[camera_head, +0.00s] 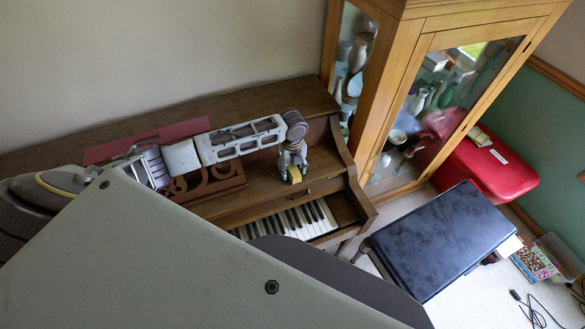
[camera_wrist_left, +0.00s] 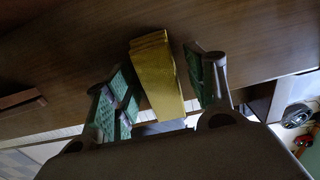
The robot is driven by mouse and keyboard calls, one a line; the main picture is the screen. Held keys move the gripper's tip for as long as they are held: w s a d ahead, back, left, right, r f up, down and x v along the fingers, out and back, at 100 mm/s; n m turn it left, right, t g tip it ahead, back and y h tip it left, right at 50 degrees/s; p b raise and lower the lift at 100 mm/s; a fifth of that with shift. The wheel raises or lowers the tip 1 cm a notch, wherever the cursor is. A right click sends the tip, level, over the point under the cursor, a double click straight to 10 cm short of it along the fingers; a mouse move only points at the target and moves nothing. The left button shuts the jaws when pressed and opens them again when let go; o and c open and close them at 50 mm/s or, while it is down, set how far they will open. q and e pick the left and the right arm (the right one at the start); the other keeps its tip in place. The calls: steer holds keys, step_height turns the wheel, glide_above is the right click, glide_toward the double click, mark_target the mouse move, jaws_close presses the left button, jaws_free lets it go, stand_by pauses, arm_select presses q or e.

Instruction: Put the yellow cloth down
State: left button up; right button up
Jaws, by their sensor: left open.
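The yellow cloth (camera_head: 294,174) shows as a small yellow patch at my left gripper (camera_head: 290,167), over the right part of the piano's (camera_head: 322,165) wooden ledge above the keys. In the left wrist view the cloth (camera_wrist_left: 157,75) is a folded, block-like yellow piece between the green-padded fingers of the gripper (camera_wrist_left: 165,72). The fingers are open, with a gap on each side of the cloth. The cloth seems to rest on the brown wood; its lower end is hidden by the gripper body. My right gripper is not in view.
White and black keys (camera_head: 290,220) lie below the ledge. A red book or board (camera_head: 150,138) lies on the piano, left of the gripper. A glass-fronted wooden cabinet (camera_head: 395,95) stands close on the right. A black bench (camera_head: 440,240) stands in front.

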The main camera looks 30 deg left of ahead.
mark_target(293, 168)
arm_select(q)
steer(key=shift+r, duration=0.1)
step_height(293, 168, up, 12)
steer(key=b, duration=0.1)
stand_by(0.8)
steer(key=shift+s+d, duration=0.1)
stand_by(0.7)
